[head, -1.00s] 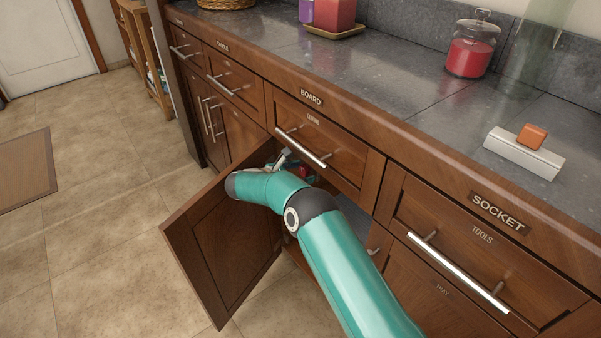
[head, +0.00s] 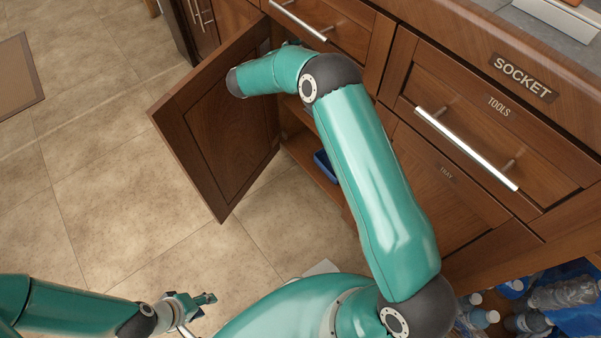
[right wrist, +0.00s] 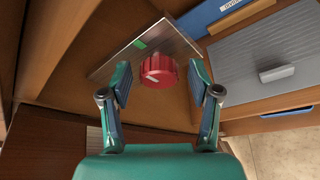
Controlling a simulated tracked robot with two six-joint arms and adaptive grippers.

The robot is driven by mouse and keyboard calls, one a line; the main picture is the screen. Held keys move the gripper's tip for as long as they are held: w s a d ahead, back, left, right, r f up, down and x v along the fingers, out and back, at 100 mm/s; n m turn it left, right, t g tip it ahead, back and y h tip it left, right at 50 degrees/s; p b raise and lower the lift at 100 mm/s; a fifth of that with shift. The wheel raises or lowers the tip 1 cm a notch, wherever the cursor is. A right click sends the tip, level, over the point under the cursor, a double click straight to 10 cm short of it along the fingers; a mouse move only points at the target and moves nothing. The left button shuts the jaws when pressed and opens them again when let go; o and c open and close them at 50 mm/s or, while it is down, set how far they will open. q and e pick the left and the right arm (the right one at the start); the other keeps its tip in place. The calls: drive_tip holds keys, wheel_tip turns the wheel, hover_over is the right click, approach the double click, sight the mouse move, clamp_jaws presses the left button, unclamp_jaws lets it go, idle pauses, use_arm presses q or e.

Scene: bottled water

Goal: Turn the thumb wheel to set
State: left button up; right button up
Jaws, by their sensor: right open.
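In the right wrist view a red ribbed thumb wheel (right wrist: 158,72) with a pale pointer line sits on a metal plate (right wrist: 120,62) bearing a green mark. My right gripper (right wrist: 160,84) is open, with one finger on either side of the wheel; a gap shows at each side. In the head view my right arm reaches into an open cabinet, and the wheel and most of the right gripper are hidden there. My left gripper (head: 196,306) is low at the left over the floor, away from the cabinet; its finger opening is unclear.
The open cabinet door (head: 225,130) stands left of my right arm. A blue tray (head: 325,166) lies low in the cabinet. A drawer with a long handle (head: 465,148) is at the right. Several water bottles (head: 530,310) are at bottom right. Tiled floor is free at left.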

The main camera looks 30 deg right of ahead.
drive_tip(key=s+a+f+m+t+h+b, duration=0.1)
drive_tip(key=s+a+f+m+h+b, duration=0.15)
drive_tip(key=a+m, duration=0.3)
drive_tip(key=s+a+f+m+t+h+b, duration=0.1)
drive_tip(key=s+a+m+b, duration=0.1)
drive_tip(key=a+m+b, duration=0.3)
drive_tip(key=s+a+f+m+t+h+b, duration=0.1)
drive_tip(key=s+a+m+h+b, duration=0.1)
drive_tip(key=a+m, duration=0.35)
drive_tip(key=s+d+f+n+g+y+p, duration=0.1)
drive_tip(key=s+f+n+g+y+p, duration=0.1)
drive_tip(key=s+f, duration=0.4)
drive_tip(key=s+d+f+n+g+y+p, duration=0.2)
drive_tip(key=s+f+n+g+y+p, duration=0.1)
drive_tip(key=f, duration=0.8)
drive_tip(key=shift+s+d+f+g+y+p, duration=0.25)
drive_tip(key=shift+s+g+y+p, duration=0.35)
drive_tip(key=shift+s+g+y, duration=0.9)
drive_tip(key=shift+s+r+t+y, duration=0.1)
drive_tip(key=shift+s+t+y, duration=0.15)
drive_tip(key=shift+t+y, duration=0.2)
